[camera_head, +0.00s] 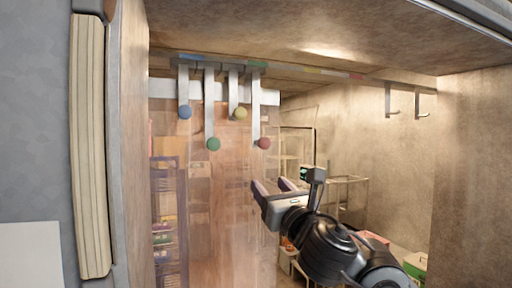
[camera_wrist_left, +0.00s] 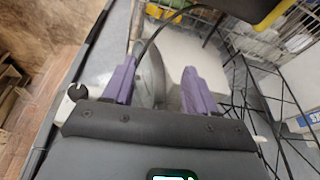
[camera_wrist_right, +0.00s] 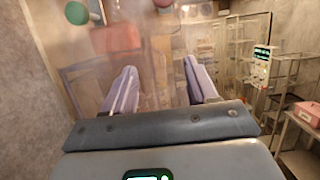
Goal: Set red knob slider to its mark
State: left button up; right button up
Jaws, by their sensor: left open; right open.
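The red knob (camera_head: 264,142) hangs at the lower end of a pale strap from the rail (camera_head: 290,70), in front of a see-through curtain. A red patch (camera_head: 356,76) is on the rail, well to the right of the strap's top. My right gripper (camera_head: 272,184) is open, below the red knob and apart from it.
Blue (camera_head: 185,112), yellow (camera_head: 240,113) and green (camera_head: 213,144) knobs hang on straps left of the red one. The rail also has blue, green and yellow patches. Two hooks (camera_head: 421,114) are on the right wall. Wire shelving (camera_head: 345,182) stands behind. Room right of the red knob is clear.

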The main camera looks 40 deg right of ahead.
jog(key=h, duration=0.1)
send_near(266, 144)
jog(key=shift+m+t, duration=0.3)
jog(key=shift+t, duration=0.1)
jog(key=p+x, duration=0.1)
jog(key=x, duration=0.2)
jog(key=p+x, duration=0.2)
jog(key=x, duration=0.1)
jog(key=p+x, duration=0.1)
jog(key=x, duration=0.2)
jog(key=shift+w+d+f, duration=0.15)
jog(key=shift+w+f, duration=0.05)
jog(key=shift+w, duration=0.2)
jog(key=shift+w+d+r+p, duration=0.1)
jog(key=shift+w+d+p, duration=0.1)
jog(key=shift+w+p, duration=0.3)
jog(key=shift+w, duration=0.1)
grip_shut()
